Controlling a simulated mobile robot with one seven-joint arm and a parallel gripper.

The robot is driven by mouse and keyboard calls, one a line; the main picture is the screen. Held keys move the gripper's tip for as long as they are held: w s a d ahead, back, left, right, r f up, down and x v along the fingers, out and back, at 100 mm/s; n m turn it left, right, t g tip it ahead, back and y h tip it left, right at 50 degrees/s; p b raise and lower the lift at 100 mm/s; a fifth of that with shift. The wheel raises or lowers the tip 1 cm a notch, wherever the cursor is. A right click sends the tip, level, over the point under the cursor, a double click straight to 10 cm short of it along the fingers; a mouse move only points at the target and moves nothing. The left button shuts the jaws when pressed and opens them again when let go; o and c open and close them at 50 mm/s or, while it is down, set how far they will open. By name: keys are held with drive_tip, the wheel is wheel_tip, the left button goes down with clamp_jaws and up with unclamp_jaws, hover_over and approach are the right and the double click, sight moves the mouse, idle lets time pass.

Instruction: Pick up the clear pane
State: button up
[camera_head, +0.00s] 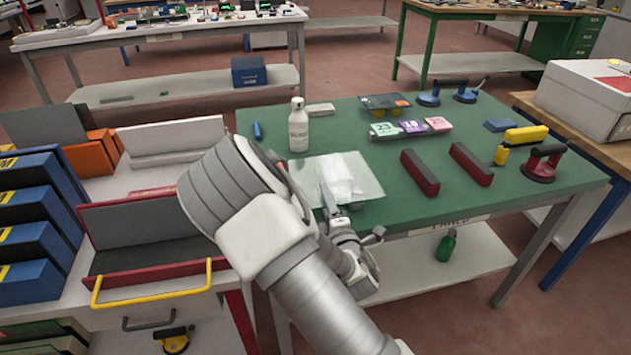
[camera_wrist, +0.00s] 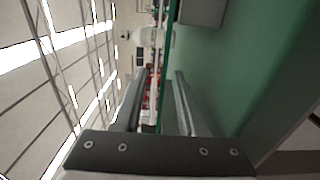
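The clear pane (camera_head: 367,183) is a see-through sheet at the near left of the green table (camera_head: 413,204), with whitish patches showing on or through it. My arm hides its near left part. My gripper (camera_head: 327,193) is at the pane's near side, partly hidden by my own wrist. In the wrist view my gripper (camera_wrist: 157,90) has its two fingers clearly apart. A thin bright green edge runs between them, perhaps the pane's edge seen edge-on; I cannot tell whether either finger touches it.
A white bottle (camera_head: 298,128) stands just behind the pane. Two dark red bars (camera_head: 420,173) (camera_head: 471,164) lie to the right, with a red suction lifter (camera_head: 543,163) farther right. A red tray with a yellow handle (camera_head: 150,292) is at the left.

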sight(315, 180)
drive_tip(key=x, duration=0.5)
drive_tip(key=shift+a+b, duration=0.25)
drive_tip(key=shift+b, duration=0.05)
clamp_jaws()
idle(1.0)
